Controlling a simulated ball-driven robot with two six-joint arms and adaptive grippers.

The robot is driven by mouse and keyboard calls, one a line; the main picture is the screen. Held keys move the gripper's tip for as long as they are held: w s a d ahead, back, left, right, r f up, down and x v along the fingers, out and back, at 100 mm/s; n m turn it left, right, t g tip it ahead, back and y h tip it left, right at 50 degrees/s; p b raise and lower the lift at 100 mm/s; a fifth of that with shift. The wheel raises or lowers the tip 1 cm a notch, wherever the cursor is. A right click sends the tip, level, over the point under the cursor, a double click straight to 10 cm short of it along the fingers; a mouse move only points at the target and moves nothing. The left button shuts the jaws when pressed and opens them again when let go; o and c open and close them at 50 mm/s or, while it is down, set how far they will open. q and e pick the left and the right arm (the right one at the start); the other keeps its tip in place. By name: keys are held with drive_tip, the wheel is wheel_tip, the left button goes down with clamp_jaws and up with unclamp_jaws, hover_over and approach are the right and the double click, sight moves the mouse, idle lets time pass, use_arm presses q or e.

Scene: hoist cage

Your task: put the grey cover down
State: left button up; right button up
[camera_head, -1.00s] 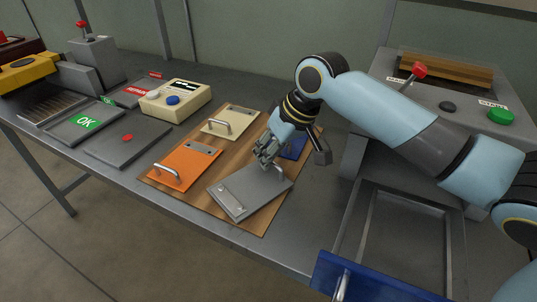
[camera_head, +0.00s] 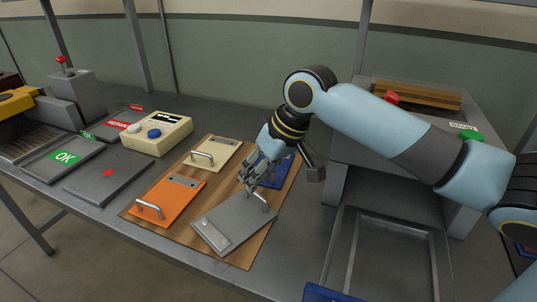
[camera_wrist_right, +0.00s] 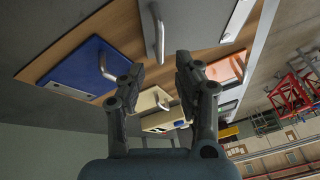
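The grey cover (camera_head: 236,222) lies on the wooden board (camera_head: 246,259), turned askew to it, at the board's near right end. A metal handle (camera_head: 262,202) stands at its far right end. My right gripper (camera_head: 247,187) is just above and beside this handle. In the right wrist view the fingers (camera_wrist_right: 160,68) are spread with nothing between them, and the grey cover's handle (camera_wrist_right: 157,32) is beyond their tips. I cannot tell whether a finger touches the handle. My left gripper is not in view.
An orange cover (camera_head: 172,196), a cream cover (camera_head: 217,153) and a blue cover (camera_head: 272,172) lie on the same board. A cream box with a blue button (camera_head: 157,135) stands behind left. To the right is a machine with a sunken tray (camera_head: 390,262).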

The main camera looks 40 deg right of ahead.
drive_tip(key=v, duration=0.8)
drive_tip(key=shift+r+p, duration=0.15)
drive_tip(key=shift+p, duration=0.3)
